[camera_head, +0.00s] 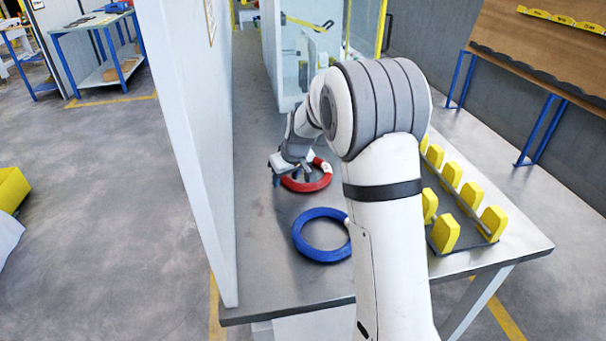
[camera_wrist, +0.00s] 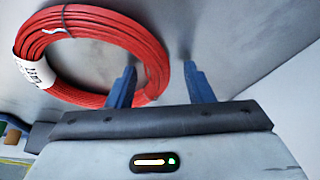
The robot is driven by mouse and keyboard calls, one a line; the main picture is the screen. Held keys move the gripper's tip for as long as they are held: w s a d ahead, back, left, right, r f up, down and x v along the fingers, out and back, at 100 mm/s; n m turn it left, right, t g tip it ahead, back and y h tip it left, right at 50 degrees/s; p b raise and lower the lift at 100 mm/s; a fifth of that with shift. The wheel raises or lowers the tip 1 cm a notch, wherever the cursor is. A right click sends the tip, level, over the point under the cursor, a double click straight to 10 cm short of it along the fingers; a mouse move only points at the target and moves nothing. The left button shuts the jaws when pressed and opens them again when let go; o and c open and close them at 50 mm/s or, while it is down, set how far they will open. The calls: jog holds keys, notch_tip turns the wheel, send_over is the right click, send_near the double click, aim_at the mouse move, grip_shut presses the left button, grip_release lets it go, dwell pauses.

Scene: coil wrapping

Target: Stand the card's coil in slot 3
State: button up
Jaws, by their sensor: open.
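A red coil (camera_head: 310,183) with a white label lies flat on the metal table. It also shows in the wrist view (camera_wrist: 95,20), its white tag at the left. A blue coil (camera_head: 303,240) lies flat nearer the table's front, partly behind my arm. My gripper (camera_wrist: 157,80) is open, its blue fingers on either side of the red coil's rim, with nothing clearly gripped. A rack with yellow dividers (camera_head: 446,233) stands at the table's right; my arm hides part of it. No slot numbers can be read. The card cannot be made out.
A white wall panel (camera_head: 190,110) runs along the table's left edge. A clear-sided enclosure (camera_head: 290,70) stands at the far end. The metal table (camera_head: 260,280) has bare room left of the coils.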

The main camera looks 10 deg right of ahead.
jog(key=shift+c, duration=0.6)
grip_shut()
jog(key=shift+r, duration=0.15)
